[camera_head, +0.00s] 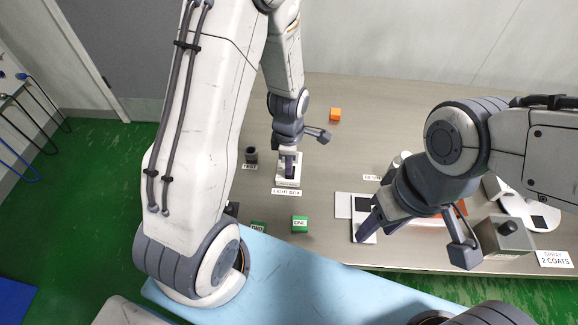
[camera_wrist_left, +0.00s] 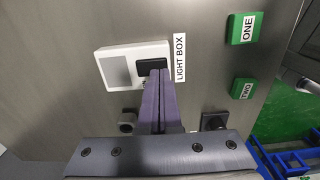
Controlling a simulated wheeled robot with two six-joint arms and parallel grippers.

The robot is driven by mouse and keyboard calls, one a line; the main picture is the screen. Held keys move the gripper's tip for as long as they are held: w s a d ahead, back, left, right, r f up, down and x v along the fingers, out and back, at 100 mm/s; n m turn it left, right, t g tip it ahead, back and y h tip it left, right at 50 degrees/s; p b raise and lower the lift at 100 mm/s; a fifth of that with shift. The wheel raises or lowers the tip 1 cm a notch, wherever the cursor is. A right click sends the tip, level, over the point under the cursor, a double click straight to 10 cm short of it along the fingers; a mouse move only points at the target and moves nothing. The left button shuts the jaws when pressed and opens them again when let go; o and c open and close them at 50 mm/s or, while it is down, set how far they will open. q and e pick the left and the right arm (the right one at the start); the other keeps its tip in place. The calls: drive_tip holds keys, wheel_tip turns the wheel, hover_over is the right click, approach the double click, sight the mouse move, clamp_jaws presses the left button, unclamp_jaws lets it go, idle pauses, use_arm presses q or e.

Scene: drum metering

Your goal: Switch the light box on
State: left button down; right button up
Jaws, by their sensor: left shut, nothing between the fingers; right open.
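The light box (camera_head: 295,180) is a small white box on the table, with a LIGHT BOX label (camera_head: 287,191) in front of it. In the left wrist view the light box (camera_wrist_left: 117,70) shows a grey panel and a dark switch (camera_wrist_left: 151,67). My left gripper (camera_head: 290,172) is shut and empty, pointing down over the light box. In the left wrist view its fingertips (camera_wrist_left: 160,73) are at the lower edge of the dark switch and cover part of it. I cannot tell whether they touch it. My right gripper (camera_head: 415,243) is open and empty above the table's right part.
Green blocks labelled ONE (camera_head: 299,224) and TWO (camera_head: 258,227) lie near the front edge. A dark cup (camera_head: 251,156) stands left of the light box. An orange block (camera_head: 335,115) lies behind. A grey box with a knob (camera_head: 503,236) is at the right.

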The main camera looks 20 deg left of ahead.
use_arm(q)
drive_tip(key=shift+f, duration=0.55)
